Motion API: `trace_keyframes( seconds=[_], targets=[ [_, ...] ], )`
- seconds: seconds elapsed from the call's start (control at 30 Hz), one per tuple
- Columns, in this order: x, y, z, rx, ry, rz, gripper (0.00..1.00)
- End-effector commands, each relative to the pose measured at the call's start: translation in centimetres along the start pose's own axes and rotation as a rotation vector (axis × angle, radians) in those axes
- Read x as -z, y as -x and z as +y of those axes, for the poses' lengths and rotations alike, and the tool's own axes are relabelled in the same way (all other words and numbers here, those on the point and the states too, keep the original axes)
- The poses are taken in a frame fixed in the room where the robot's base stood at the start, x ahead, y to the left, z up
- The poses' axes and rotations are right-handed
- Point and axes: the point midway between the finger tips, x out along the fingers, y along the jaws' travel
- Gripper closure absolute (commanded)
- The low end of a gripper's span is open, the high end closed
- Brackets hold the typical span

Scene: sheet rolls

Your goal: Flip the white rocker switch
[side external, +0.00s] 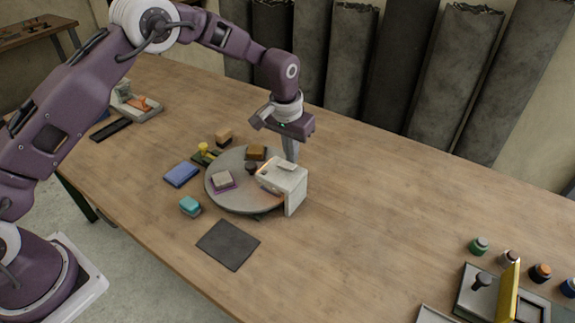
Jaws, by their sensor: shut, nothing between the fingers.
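A white box-like unit (291,184) stands at the right edge of a round grey disc (232,200). A small raised light-coloured piece shows on its top, with an orange glint to its left. I cannot tell for sure whether this piece is the white rocker switch, or which way a rocker is tilted. My gripper (291,158) points down, shut and empty, just behind the top of the white unit. Its fingertips are partly hidden by the unit, and I cannot tell whether they touch it.
On the disc sit a brown block (256,152), a pale block (222,180) and a dark knob. Around it lie a blue pad (181,174), a teal block (190,205) and a dark mat (228,244). Several jars and a yellow panel (508,292) stand at right. The middle right table is clear.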

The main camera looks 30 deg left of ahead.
Motion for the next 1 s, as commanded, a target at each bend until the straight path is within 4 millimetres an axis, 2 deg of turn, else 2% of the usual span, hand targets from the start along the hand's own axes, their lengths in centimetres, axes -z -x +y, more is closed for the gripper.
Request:
trace_keyframes(
  seconds=[1.0],
  targets=[
    [-0.2,-1.5,0.0,0.0,0.0,0.0,1.0]
  ],
)
